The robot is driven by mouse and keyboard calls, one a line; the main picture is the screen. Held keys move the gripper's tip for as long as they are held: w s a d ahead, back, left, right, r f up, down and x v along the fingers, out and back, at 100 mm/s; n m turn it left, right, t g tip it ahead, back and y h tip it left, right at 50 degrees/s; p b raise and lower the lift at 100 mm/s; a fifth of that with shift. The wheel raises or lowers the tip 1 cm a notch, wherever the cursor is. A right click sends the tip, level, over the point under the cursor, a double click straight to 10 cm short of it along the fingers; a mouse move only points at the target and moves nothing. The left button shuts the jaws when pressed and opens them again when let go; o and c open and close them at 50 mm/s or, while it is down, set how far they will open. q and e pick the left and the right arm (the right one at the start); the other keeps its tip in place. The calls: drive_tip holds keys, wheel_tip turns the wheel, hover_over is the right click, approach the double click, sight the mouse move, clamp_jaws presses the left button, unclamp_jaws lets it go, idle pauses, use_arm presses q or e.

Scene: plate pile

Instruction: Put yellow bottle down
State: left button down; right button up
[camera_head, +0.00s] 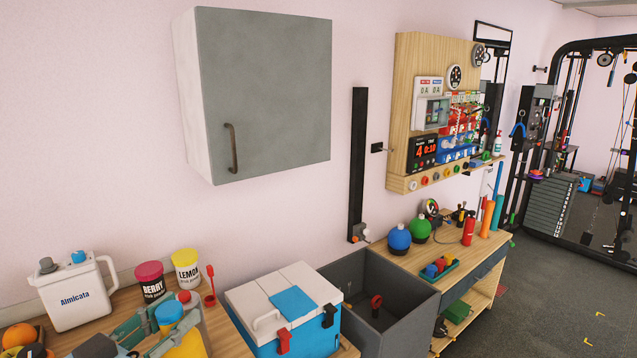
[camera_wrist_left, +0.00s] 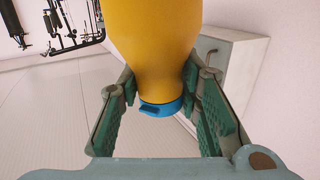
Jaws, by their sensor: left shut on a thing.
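The yellow bottle (camera_head: 188,345) with a blue cap is at the bottom left of the head view, cut off by the lower edge. My left gripper (camera_head: 148,328) is shut on it, with its green-grey fingers by the cap. In the left wrist view the bottle (camera_wrist_left: 152,40) fills the top middle, its blue cap (camera_wrist_left: 160,107) toward the palm. The left gripper's fingers (camera_wrist_left: 160,95) are on both sides of its narrow part. I cannot tell whether the bottle's base touches the counter. My right gripper is not in view.
A wooden counter (camera_head: 232,338) holds a white jug (camera_head: 75,295), a berry tub (camera_head: 150,284), a lemon tub (camera_head: 187,270) and a red scoop (camera_head: 210,290) close by. A blue and white cooler (camera_head: 300,335) and a grey bin (camera_head: 400,335) stand to the right. A grey cabinet (camera_head: 265,95) hangs above.

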use_arm(q)
drive_tip(key=s+d+f+m+h, duration=0.1)
drive_tip(key=s+d+f, duration=0.2)
drive_tip(key=s+f, duration=0.5)
wheel_tip(320, 180, down, 3)
drive_tip(key=shift+s+r+g+b, duration=0.15)
drive_tip(key=shift+r+g+b, duration=0.05)
drive_tip(key=shift+g+b, duration=0.1)
drive_tip(key=shift+d+h, duration=0.1)
drive_tip(key=shift+h, duration=0.2)
